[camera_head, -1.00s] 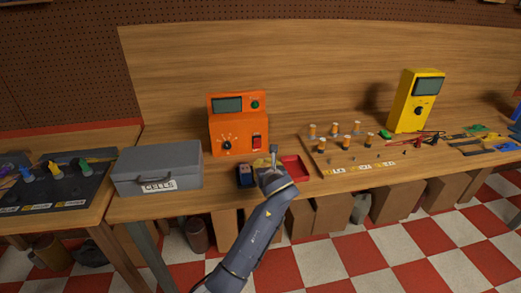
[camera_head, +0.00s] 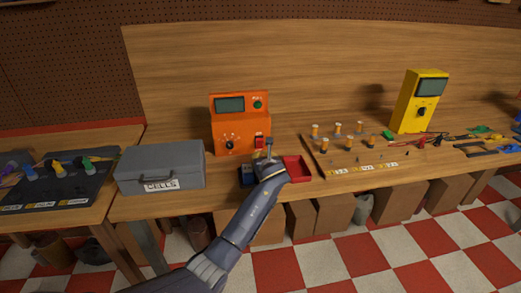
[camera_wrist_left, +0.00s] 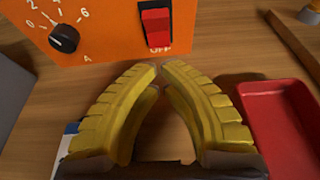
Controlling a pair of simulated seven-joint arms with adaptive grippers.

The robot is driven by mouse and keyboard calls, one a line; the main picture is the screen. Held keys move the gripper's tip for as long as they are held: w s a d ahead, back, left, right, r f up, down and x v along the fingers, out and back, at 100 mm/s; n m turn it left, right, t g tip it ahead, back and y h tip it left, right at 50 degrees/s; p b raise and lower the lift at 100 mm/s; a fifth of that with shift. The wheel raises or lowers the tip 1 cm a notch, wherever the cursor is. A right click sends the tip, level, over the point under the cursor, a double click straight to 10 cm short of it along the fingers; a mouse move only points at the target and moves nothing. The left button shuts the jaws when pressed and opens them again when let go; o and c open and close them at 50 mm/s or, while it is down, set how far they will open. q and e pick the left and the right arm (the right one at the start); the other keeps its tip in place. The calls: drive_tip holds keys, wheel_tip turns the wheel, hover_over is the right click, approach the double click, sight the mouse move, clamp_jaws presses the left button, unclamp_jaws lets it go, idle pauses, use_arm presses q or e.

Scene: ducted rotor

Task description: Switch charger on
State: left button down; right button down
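The charger is an orange box (camera_head: 225,131) with a grey display, a green button, a black dial and a red rocker switch (camera_head: 259,142) low on its right side. My left gripper (camera_head: 269,143) is just in front of the switch. In the wrist view its yellow fingers (camera_wrist_left: 160,68) meet at the tips with nothing between them; I cannot tell whether they touch the charger. My right gripper is not in view.
A red tray (camera_head: 299,168) is right of my left gripper, and a dark blue item (camera_head: 246,175) sits beneath it. A grey "CELLS" case (camera_head: 161,164) stands left. Right are a post board (camera_head: 350,150) and a yellow meter (camera_head: 419,100).

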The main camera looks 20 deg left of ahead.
sight(259, 146)
use_arm(q)
drive_tip(key=shift+w+a+r, duration=0.4)
drive_tip(key=shift+w+r, duration=0.05)
drive_tip(key=shift+w, duration=0.3)
drive_tip(key=shift+w+a+r, duration=0.35)
drive_tip(key=shift+w+r, duration=0.1)
drive_tip(key=shift+w, duration=0.3)
drive_tip(key=shift+w+r, duration=0.1)
